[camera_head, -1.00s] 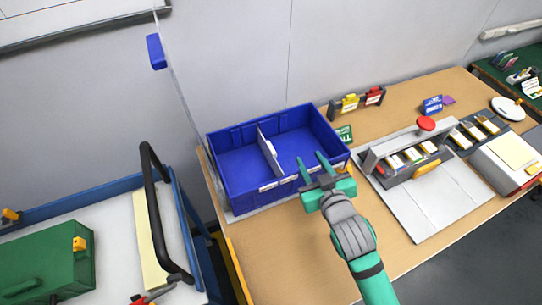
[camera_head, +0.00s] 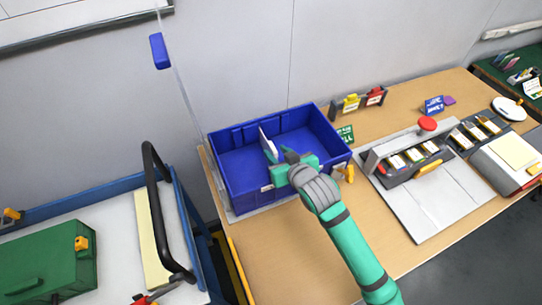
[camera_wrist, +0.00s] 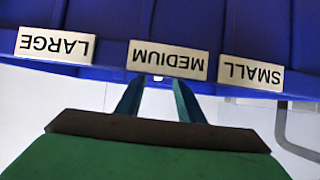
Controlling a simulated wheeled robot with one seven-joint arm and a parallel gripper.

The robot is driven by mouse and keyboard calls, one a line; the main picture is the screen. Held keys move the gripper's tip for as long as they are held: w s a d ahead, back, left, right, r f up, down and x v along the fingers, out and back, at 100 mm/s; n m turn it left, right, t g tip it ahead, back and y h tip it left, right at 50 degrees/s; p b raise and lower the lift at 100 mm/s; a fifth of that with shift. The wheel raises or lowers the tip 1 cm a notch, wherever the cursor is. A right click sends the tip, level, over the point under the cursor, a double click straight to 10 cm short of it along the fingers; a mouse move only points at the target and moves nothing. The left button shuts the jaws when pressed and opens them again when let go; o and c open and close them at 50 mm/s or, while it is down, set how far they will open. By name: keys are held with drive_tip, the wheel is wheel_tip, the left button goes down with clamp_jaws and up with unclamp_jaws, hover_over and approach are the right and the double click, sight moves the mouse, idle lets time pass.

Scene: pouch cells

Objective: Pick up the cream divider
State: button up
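The fingers point at the MEDIUM label. I cannot make out the divider in the wrist view, and contact with it cannot be told.
A grey press with a red knob (camera_head: 427,123) stands to the right on the wooden table (camera_head: 270,265). A small rack (camera_head: 358,102) and a green sign (camera_head: 345,133) are behind and beside the bin. A cart with a black handle (camera_head: 160,215) is at left.

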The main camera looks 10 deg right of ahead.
sight(274, 149)
drive_tip(key=shift+x, duration=2.35)
drive_tip(key=shift+r, duration=0.15)
drive_tip(key=shift+d, duration=0.15)
clamp_jaws()
